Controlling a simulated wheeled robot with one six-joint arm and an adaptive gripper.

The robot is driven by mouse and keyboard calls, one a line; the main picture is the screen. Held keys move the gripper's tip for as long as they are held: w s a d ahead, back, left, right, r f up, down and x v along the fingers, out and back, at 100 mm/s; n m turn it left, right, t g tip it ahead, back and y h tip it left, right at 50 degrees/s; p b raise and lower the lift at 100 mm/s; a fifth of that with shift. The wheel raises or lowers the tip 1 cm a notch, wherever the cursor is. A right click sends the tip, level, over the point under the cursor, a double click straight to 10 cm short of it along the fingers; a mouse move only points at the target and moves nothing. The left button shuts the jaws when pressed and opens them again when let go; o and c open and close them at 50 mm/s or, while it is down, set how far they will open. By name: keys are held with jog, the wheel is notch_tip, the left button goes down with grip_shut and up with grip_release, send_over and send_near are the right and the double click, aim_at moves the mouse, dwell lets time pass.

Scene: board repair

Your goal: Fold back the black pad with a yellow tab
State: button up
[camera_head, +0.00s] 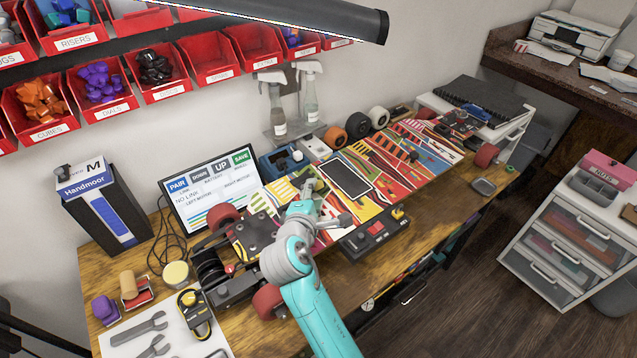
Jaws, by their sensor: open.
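A dark rectangular pad (347,177) with a pale outline lies flat on the middle of a colourful longboard deck (424,172). I cannot clearly make out a yellow tab on it; yellow in the deck's print surrounds it. My gripper (311,187) is open, at the left of the pad and over the deck's left part. It looks empty. The fingertips are small here, and I cannot tell whether they touch the deck. My teal arm comes up from the bottom and hides part of the deck's near left side.
A black control box (374,235) with red and yellow parts stands at the deck's near edge. A screen (212,187) and a spray-bottle stand (285,132) are behind. A red wheel (226,216) is at the left. Wooden bench (433,218) shows bare at the front right.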

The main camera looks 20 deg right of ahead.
aim_at(317, 186)
jog(key=x, duration=0.5)
jog(key=shift+w+d+f, duration=0.1)
jog(key=shift+w+d, duration=0.1)
jog(key=shift+w, duration=0.15)
grip_shut()
